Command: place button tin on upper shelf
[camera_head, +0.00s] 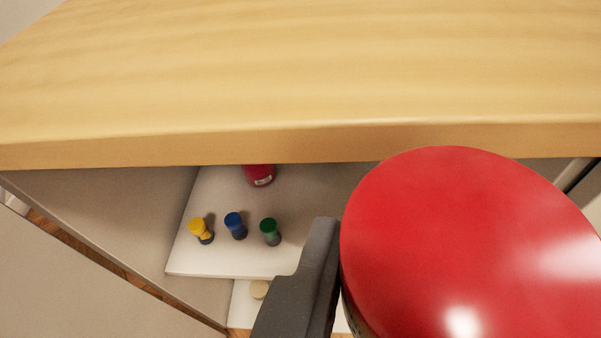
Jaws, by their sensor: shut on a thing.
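A round red tin (455,240) with a glossy top fills the lower right of the view, close to the camera. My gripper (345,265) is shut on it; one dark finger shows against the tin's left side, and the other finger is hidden. A white shelf (225,262) shows below and behind a wooden top, left of the tin. I cannot tell whether the tin touches the wooden edge; it overlaps it in the picture.
A wide wooden top (290,80) spans the upper view. On the white shelf stand yellow (198,228), blue (235,224) and green (269,230) spools and a dark red item (259,175).

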